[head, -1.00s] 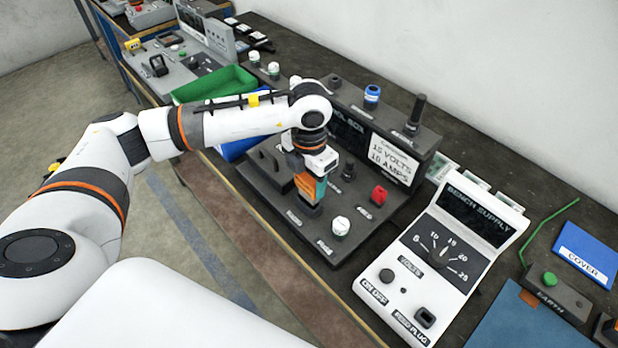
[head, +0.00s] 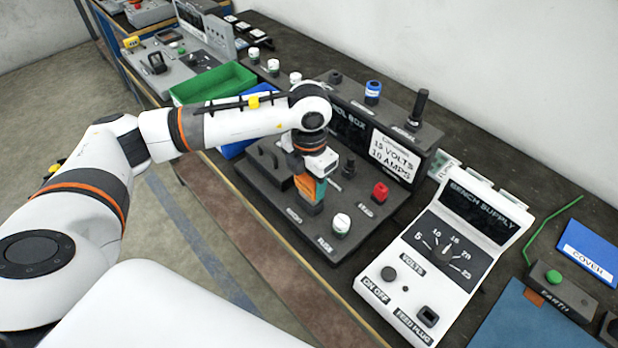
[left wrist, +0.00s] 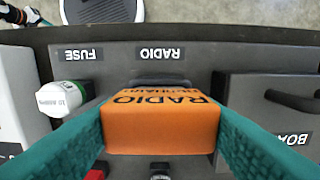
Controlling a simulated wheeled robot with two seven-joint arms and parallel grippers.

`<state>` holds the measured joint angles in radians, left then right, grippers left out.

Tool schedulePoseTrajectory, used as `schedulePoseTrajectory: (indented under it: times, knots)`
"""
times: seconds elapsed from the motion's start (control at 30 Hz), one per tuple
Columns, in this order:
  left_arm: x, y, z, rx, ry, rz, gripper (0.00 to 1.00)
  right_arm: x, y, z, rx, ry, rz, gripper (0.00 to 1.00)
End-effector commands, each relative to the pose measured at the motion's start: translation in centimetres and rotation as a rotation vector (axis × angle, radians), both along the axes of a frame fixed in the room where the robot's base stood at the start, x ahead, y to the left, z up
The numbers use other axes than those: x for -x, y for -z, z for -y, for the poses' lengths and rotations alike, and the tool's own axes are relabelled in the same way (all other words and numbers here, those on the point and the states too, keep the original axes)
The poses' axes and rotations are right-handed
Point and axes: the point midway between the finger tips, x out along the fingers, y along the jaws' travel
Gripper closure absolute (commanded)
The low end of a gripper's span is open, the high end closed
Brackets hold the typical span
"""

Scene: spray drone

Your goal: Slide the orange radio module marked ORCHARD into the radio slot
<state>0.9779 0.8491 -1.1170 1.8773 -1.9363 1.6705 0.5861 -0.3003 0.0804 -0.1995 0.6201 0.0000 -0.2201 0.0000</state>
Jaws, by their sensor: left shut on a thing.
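The orange radio module (left wrist: 162,122) is held between the teal fingers of my left gripper (head: 312,188), which is shut on it. Its face reads RADIO, with a smaller, partly unreadable line below, upside down in the left wrist view. In the head view the module (head: 307,185) shows as a small orange patch beside the fingers. The dark radio slot (left wrist: 165,80) lies directly behind the module, by the RADIO label on the grey panel. The module covers most of the slot, so I cannot tell whether its end is inside. My right gripper is not in view.
A white-capped fuse (head: 340,225) stands close beside the slot, with a red knob (head: 380,191) behind it. A dark handled block (left wrist: 280,115) is on the other side. The white bench supply (head: 440,265) stands to the right, and a green tray (head: 185,96) is behind my arm.

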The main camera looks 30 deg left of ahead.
Motion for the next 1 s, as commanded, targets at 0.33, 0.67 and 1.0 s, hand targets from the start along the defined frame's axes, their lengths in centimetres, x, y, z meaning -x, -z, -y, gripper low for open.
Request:
schedulePoseTrajectory:
  times: [0.33, 0.67, 1.0]
  knots:
    - [0.0, 1.0, 0.0, 0.0, 0.0, 0.001, 0.8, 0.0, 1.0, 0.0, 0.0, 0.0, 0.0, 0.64]
    - [0.0, 1.8, 0.0, 0.0, 0.0, 0.001, 0.8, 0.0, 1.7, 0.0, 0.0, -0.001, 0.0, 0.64]
    - [0.0, 2.4, 0.0, 0.0, 0.0, 0.001, 0.39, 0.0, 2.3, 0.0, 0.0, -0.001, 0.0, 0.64]
